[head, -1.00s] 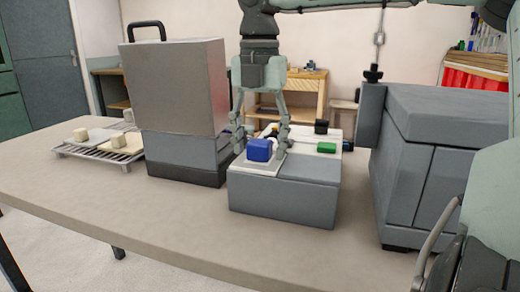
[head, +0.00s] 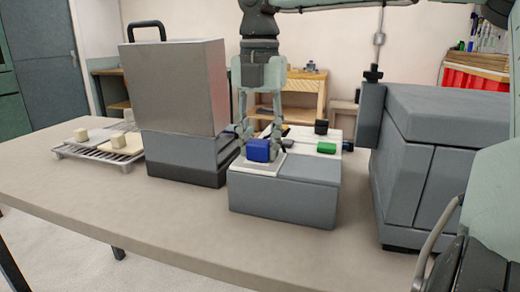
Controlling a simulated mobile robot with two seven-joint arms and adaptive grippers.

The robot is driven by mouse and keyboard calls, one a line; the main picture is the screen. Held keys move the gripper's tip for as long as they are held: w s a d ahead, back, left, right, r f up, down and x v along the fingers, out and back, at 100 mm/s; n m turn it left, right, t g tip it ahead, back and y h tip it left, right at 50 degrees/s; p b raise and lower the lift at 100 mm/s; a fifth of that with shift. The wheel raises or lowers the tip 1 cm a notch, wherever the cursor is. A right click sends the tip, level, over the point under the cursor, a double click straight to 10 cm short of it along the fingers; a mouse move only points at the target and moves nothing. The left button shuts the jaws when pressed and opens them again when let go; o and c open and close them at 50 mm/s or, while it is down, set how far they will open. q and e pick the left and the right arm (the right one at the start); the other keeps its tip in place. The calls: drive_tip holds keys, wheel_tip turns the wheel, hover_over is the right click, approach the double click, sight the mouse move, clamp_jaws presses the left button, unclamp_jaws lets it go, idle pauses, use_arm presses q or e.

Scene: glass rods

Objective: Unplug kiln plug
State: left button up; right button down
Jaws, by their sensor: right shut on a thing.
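A blue plug (head: 258,150) sits on a pale plate on top of a grey box (head: 282,198) at the middle of the table. My right gripper (head: 260,142) comes down from above, with its fingers on either side of the blue plug and shut on it. The fingertips are partly hidden behind the plug. No label shows which plug belongs to the kiln. My left gripper is not in view.
A tall grey unit with a black handle (head: 172,90) stands close to the left of the box. A large grey cabinet (head: 440,150) stands to the right. A wire rack (head: 72,152) with pale blocks is at far left. The front of the table (head: 150,215) is clear.

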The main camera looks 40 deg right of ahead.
sight(259, 141)
drive_tip(key=shift+r, duration=0.1)
drive_tip(key=shift+r+p, duration=1.05)
drive_tip(key=shift+r, duration=0.35)
drive_tip(key=shift+r+p, duration=0.65)
drive_tip(key=shift+r, duration=0.85)
